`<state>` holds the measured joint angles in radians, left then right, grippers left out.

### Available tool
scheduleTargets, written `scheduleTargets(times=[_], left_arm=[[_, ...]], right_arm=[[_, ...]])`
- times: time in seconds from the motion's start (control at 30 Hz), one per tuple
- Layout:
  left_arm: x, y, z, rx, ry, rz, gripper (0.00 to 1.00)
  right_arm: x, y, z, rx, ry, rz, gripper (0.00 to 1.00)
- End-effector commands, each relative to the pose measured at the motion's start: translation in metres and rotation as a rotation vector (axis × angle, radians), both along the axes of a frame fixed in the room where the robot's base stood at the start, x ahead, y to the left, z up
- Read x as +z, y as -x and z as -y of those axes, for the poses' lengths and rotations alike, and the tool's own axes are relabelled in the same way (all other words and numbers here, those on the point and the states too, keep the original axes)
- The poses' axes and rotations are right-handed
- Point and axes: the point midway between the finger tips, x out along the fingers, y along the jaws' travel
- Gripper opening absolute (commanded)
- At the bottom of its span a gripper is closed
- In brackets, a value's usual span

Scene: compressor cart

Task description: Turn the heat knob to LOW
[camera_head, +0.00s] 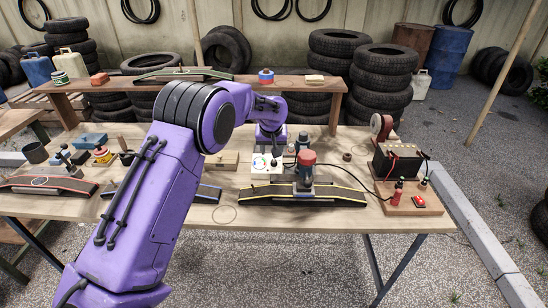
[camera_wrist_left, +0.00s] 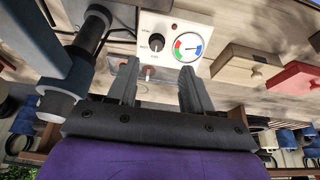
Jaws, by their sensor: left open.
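A white control box (camera_head: 262,180) stands on the table near its middle, and its panel (camera_wrist_left: 158,22) fills the top of the left wrist view. The panel carries a dark knob (camera_wrist_left: 156,44) with small lettering beside it, too small to read surely, and a round gauge (camera_wrist_left: 188,46) with a coloured rim. My right gripper is not in view.
A red-topped tool (camera_head: 306,165) stands on a dark strip (camera_head: 302,195) close right of the box. A black unit (camera_head: 397,160) with cables is farther right. A raised shelf (camera_head: 190,84) runs behind. Bare tabletop (camera_head: 228,225) lies in front.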

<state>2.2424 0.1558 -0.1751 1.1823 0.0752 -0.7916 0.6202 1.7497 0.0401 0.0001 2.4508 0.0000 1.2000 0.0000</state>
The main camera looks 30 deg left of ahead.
Motion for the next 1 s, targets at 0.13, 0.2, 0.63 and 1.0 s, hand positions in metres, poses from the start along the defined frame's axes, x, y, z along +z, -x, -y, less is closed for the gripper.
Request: scheduleTargets(times=[0.13, 0.2, 0.63, 1.0], left_arm=[[-0.033, -0.012, -0.004, -0.004, 0.001, -0.004, 0.5], [-0.044, -0.016, -0.007, -0.003, 0.0, -0.005, 0.5], [-0.061, -0.021, -0.013, 0.0, 0.001, -0.001, 0.5], [-0.061, -0.021, -0.013, -0.006, -0.002, -0.002, 0.0]], right_arm=[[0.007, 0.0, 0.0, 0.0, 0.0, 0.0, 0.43], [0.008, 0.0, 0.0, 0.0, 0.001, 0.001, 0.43], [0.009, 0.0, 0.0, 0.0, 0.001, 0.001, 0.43], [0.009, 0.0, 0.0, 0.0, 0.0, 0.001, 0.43]])
